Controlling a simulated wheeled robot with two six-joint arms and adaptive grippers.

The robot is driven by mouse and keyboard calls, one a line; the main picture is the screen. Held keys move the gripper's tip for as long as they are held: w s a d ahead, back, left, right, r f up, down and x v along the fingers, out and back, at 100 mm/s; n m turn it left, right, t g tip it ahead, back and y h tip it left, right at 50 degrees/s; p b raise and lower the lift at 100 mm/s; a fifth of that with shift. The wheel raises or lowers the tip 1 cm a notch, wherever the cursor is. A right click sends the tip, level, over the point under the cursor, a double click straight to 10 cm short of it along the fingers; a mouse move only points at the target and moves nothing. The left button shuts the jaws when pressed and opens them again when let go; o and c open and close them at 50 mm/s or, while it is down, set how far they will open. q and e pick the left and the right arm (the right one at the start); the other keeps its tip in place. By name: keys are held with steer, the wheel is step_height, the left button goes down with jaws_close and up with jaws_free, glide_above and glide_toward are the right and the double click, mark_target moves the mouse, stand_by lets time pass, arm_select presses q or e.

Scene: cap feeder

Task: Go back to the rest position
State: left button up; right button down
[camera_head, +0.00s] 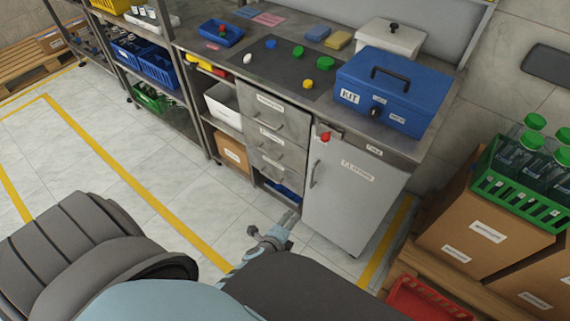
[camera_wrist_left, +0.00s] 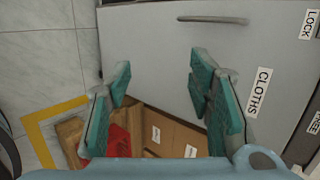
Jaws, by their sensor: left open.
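My left gripper (camera_head: 290,217) is low in front of the bench, near the lower left of the grey cabinet door (camera_head: 345,195). In the left wrist view the fingers of my left gripper (camera_wrist_left: 158,78) stand wide apart with nothing between them. The cabinet door (camera_wrist_left: 160,50) fills much of that view, with its handle and a CLOTHS label. The door looks shut. My right gripper is in neither view.
A dark mat (camera_head: 268,72) with several coloured caps lies on the bench, beside the blue KIT box (camera_head: 390,90). A green crate (camera_head: 515,200) of green-capped bottles stands on cardboard boxes at right, above a red crate (camera_head: 425,300). Floor at left is clear.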

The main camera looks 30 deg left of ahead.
arm_select(q)
steer(key=shift+s+a+f+n+g, duration=0.15)
steer(key=shift+s+f+n+g, duration=0.15)
steer(key=shift+s+f+n, duration=0.3)
steer(key=shift+s+f, duration=0.1)
steer(key=s+a+f+n+g, duration=0.1)
steer(key=s+f+n+g, duration=0.2)
steer(key=s, duration=0.7)
steer(key=s+a+f+n+g, duration=0.1)
steer(key=s+f+n+g, duration=0.1)
steer(key=s+f+n, duration=0.5)
steer(key=s+a+f+n+g, duration=0.1)
steer(key=s+f+n+g, duration=0.2)
steer(key=s, duration=1.2)
step_height(320, 180, down, 2)
steer(key=n, duration=0.3)
steer(key=shift+a+g+h, duration=0.25)
steer(key=shift+g+h, duration=0.05)
